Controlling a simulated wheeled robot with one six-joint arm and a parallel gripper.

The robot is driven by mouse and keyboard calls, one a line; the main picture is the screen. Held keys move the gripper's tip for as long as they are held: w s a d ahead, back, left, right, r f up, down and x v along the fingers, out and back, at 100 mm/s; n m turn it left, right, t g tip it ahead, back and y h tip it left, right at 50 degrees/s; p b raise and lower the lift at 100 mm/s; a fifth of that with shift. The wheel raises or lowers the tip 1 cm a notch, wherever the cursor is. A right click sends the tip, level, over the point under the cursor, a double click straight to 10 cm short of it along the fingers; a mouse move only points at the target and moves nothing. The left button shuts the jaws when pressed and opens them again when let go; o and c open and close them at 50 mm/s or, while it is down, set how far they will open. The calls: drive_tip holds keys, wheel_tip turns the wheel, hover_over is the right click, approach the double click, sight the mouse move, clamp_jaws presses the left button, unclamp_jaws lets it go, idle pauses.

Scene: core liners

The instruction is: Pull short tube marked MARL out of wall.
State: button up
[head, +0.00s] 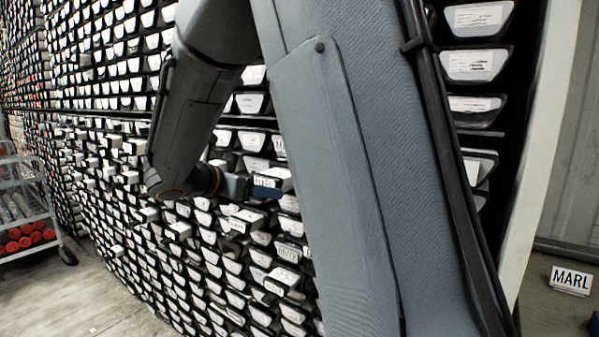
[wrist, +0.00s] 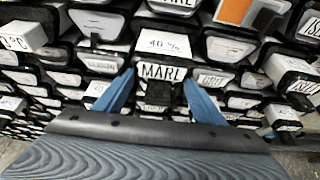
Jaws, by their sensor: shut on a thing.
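The short tube marked MARL (wrist: 161,72) is in the middle of the wrist view. Its black-on-white end label faces me, and a white top marked "40 %" shows behind the label, so it stands out from the wall. My gripper (wrist: 160,84) has one blue finger on each side of this end and is shut on it. In the head view my gripper (head: 251,188) is at the wall, partly covered by my arm, at a white tube end (head: 272,180) whose lettering is too small to read surely.
Tube ends fill the wall (head: 110,60) closely on all sides; several stick out. Another label reading MARL (wrist: 172,3) is at the wrist view's top edge. A MARL sign (head: 571,280) stands at right. A wheeled rack (head: 25,210) stands at left, beside bare floor.

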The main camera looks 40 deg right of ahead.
drive_tip(key=s+a+p, duration=0.4)
drive_tip(key=a, duration=0.8)
drive_tip(key=shift+s+a, duration=0.3)
idle(0.6)
drive_tip(key=o, duration=2)
drive_tip(key=shift+b+v, duration=0.75)
drive_tip(key=shift+v, duration=3.15)
